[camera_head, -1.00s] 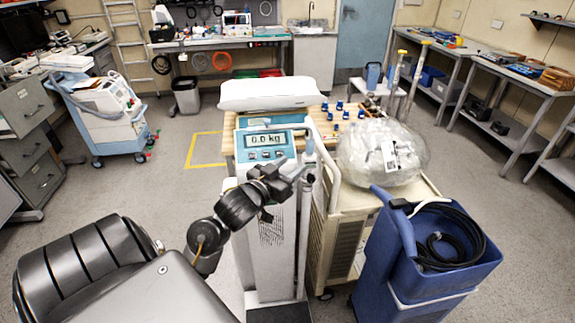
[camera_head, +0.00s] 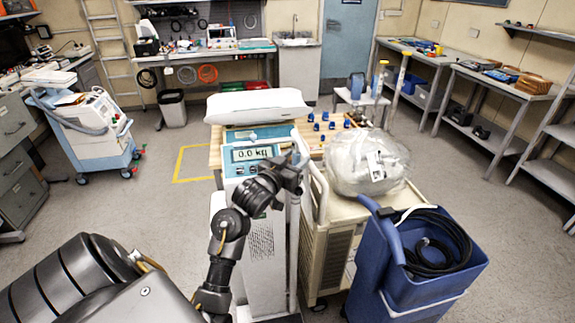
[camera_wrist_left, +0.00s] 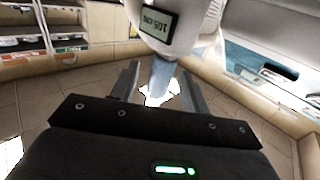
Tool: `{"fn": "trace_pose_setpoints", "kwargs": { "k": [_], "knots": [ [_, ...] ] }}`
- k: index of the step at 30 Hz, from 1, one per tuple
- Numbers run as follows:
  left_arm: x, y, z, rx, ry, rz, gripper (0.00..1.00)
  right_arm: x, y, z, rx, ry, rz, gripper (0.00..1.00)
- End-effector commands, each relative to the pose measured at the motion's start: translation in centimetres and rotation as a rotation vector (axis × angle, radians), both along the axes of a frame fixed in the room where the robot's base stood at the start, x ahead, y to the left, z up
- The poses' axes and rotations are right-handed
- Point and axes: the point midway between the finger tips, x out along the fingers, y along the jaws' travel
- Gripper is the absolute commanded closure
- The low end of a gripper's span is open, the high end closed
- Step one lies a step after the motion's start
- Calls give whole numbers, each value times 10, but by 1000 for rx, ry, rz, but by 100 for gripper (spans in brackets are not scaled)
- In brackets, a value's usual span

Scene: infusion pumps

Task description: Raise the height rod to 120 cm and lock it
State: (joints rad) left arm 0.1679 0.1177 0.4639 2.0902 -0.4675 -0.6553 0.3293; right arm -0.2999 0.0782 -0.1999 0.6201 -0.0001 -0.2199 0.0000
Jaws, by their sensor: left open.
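The scale has a display (camera_head: 255,153) reading 0.0 kg, with a white tray (camera_head: 258,105) on top. The pale height rod (camera_head: 294,240) stands upright along the right side of its column. In the left wrist view, a white housing with a small display (camera_wrist_left: 160,22) seems to read 105 cm, tilted in the picture. A blue-grey piece (camera_wrist_left: 160,76) extends below the housing. My left gripper (camera_head: 294,172) is at the rod's upper part; in the wrist view its open fingers (camera_wrist_left: 158,88) lie on either side of the blue-grey piece. Contact cannot be told. My right gripper is not in view.
A beige cart (camera_head: 335,215) stands right of the scale, carrying a clear plastic-wrapped bundle (camera_head: 366,165). A blue bin (camera_head: 410,275) with a black hose is at front right. A wheeled machine (camera_head: 85,130) stands at left. The floor between it and the scale is clear.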

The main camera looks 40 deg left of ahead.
Motion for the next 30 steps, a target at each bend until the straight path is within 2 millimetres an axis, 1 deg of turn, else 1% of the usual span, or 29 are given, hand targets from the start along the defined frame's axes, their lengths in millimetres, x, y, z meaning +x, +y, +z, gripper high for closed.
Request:
{"fn": "trace_pose_setpoints", "kwargs": {
  "k": [4, 12, 14, 23, 30],
  "knots": [
    [8, 0, 0, 0, 0, -1, 54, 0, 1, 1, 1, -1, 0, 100],
    [9, 1, 0, 0, 0, 0, 54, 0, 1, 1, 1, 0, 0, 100],
    [9, 1, 0, 0, 0, 0, 61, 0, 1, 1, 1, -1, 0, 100],
    [9, 1, 0, 0, 0, 0, 100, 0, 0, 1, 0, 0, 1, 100],
    [9, 1, 2, 0, 0, 0, 100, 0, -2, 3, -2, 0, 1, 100]
  ]
}}
